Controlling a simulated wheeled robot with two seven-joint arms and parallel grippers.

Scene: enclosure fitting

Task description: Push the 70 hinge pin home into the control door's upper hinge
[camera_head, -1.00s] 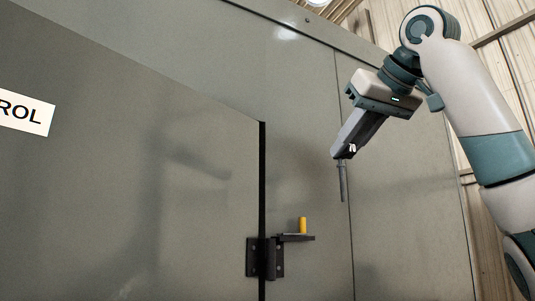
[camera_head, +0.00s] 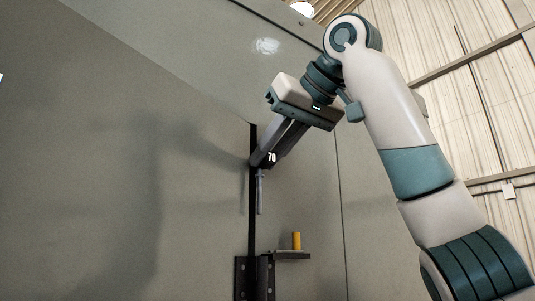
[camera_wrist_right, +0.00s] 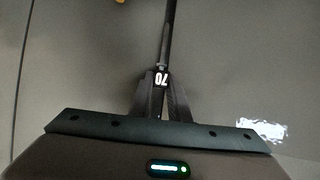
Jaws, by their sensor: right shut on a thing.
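The 70 hinge pin (camera_head: 260,195) is a thin grey rod with a dark head marked 70. My right gripper (camera_head: 266,158) is shut on its head and holds it pointing down, apart from the hinge. In the wrist view the pin (camera_wrist_right: 167,40) reaches away from my right gripper's fingers (camera_wrist_right: 161,92). The upper hinge (camera_head: 262,278) is black, at the bottom of the head view, below the pin and nearly in line with it. Its lower end is cut off. The control door (camera_head: 90,190) is the large grey panel at left. My left gripper is out of view.
A yellow peg (camera_head: 296,241) stands on a dark shelf (camera_head: 292,256) just right of the hinge. Grey enclosure panels (camera_head: 300,200) lie behind the pin. A corrugated wall (camera_head: 440,60) is at right. The space between pin tip and hinge looks clear.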

